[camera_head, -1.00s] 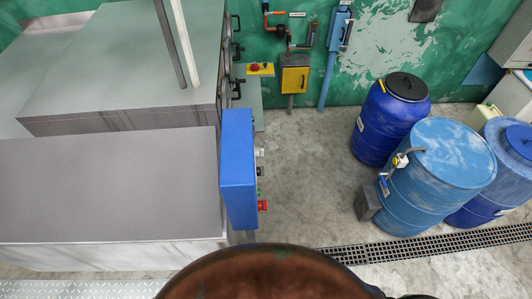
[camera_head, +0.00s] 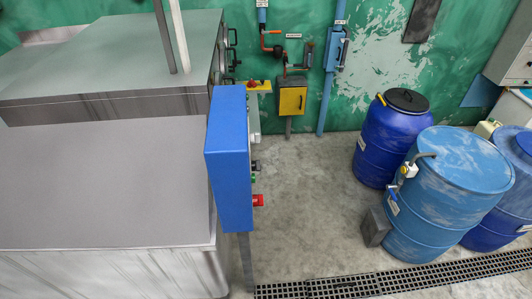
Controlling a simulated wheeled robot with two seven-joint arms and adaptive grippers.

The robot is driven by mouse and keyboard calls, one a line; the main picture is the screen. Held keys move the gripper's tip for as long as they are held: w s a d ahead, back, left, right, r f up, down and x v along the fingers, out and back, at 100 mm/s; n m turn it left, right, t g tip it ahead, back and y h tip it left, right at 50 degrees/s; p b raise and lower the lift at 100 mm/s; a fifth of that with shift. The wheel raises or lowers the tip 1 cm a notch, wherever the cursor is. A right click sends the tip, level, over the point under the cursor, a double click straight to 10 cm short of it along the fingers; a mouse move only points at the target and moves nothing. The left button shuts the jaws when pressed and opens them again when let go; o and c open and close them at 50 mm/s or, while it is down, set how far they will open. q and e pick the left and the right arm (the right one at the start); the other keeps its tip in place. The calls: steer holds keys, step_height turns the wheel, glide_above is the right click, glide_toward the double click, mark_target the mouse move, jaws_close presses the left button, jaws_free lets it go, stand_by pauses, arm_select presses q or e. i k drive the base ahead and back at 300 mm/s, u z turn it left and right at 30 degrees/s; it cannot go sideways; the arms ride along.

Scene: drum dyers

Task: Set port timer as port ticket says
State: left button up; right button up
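A blue control box (camera_head: 229,160) stands on a grey post at the front corner of the grey machine. Its right side carries a red knob or button (camera_head: 258,200), a green one (camera_head: 253,179) and a dark one (camera_head: 256,166), seen edge-on. I cannot tell whether any of these is the port timer, and no dial marking is readable. No ticket can be made out. Neither of my grippers is in view.
Grey machine housings (camera_head: 100,190) fill the left. Blue drums (camera_head: 445,205) stand at the right. A yellow-fronted box (camera_head: 291,101) and pipes are on the green wall. A floor grate (camera_head: 390,281) runs along the front right. Bare concrete (camera_head: 310,190) lies between.

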mark_target(256, 141)
steer(key=k, duration=0.9)
steer(key=z, duration=0.9)
steer(key=i, duration=1.4)
steer(key=u, duration=0.95)
steer(key=i, duration=0.55)
steer(key=u, duration=0.55)
